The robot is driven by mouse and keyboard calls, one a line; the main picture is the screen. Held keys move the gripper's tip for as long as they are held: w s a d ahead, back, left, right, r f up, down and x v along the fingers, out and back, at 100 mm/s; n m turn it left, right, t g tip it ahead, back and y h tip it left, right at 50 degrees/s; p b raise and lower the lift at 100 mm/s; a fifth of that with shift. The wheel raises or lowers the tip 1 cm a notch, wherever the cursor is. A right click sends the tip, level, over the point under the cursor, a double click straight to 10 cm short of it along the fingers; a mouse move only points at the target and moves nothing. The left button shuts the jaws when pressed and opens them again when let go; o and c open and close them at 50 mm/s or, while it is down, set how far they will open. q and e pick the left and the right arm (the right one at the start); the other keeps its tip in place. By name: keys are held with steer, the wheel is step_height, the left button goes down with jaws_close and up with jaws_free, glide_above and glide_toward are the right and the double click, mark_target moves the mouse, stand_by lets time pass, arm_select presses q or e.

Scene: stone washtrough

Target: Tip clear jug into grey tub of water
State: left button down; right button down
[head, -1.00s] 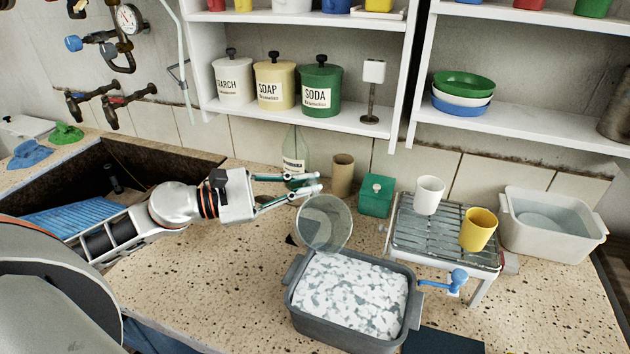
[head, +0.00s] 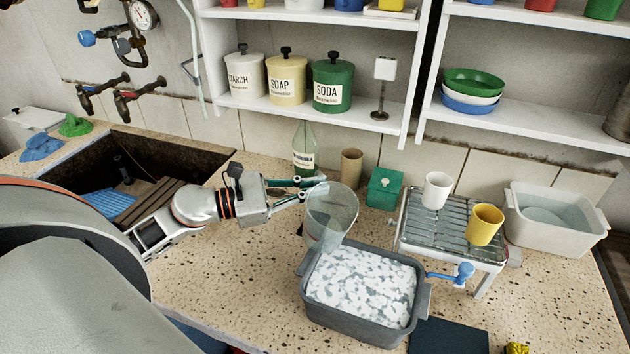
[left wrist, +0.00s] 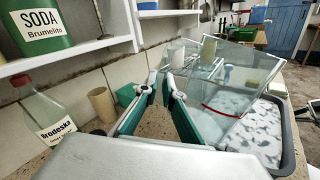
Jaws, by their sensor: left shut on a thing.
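The clear jug (head: 326,226) is in my left gripper (head: 312,187), at the back left corner of the grey tub (head: 312,305). The jug is see-through and leans; it also shows in the left wrist view (left wrist: 238,85), with a red line near its lower part. Whether anything is inside it I cannot tell. The tub stands on the speckled counter, its water (head: 362,285) covered with white patches. The left gripper is shut on the jug; its green-padded fingers (left wrist: 160,100) show in the left wrist view. My right gripper is not in view.
A metal rack (head: 450,240) with a white cup (head: 436,190) and a yellow cup (head: 485,224) stands right of the tub. A green box (head: 384,188), brown cup (head: 351,166) and glass bottle (head: 305,150) stand behind. The sink (head: 150,160) lies left.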

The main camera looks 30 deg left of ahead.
arm_select(q)
steer(key=shift+f+n+p, duration=0.65)
steer(key=shift+n, duration=0.15)
steer(key=shift+s+d+f+n, duration=0.15)
steer(key=shift+f+n, duration=0.45)
steer(key=shift+f, duration=0.1)
steer(key=shift+s+d+f+n, duration=0.1)
steer(key=shift+d+f+n, duration=0.05)
steer(key=shift+f+n, duration=0.5)
